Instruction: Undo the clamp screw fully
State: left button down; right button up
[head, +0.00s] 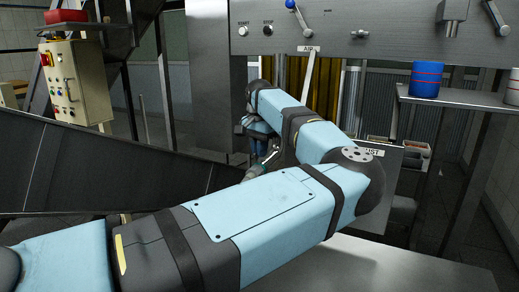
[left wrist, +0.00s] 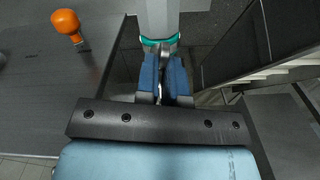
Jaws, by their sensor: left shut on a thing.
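My left gripper (left wrist: 164,70) shows in the left wrist view with its two blue fingers close together. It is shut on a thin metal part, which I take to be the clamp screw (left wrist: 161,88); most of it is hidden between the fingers. A grey body with a teal band (left wrist: 160,43) lies just past the fingertips. In the head view the left gripper (head: 262,143) is small and partly hidden behind my own arm, below the machine's front panel. The clamp screw cannot be made out there. My right gripper is in neither view.
An orange knob (left wrist: 66,22) stands on a grey surface in the left wrist view. In the head view a control box (head: 78,82) is at the left and a blue container (head: 426,80) stands on a shelf (head: 465,101) at the right. A dark sloping panel (head: 90,175) lies left of my arm.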

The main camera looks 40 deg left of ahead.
pick_arm(q)
jog(key=shift+n, duration=0.5)
jog(key=c, duration=1.2)
grip_release()
jog(key=shift+c, duration=0.2)
notch_tip(320, 180, up, 14)
jog(key=p, duration=0.1)
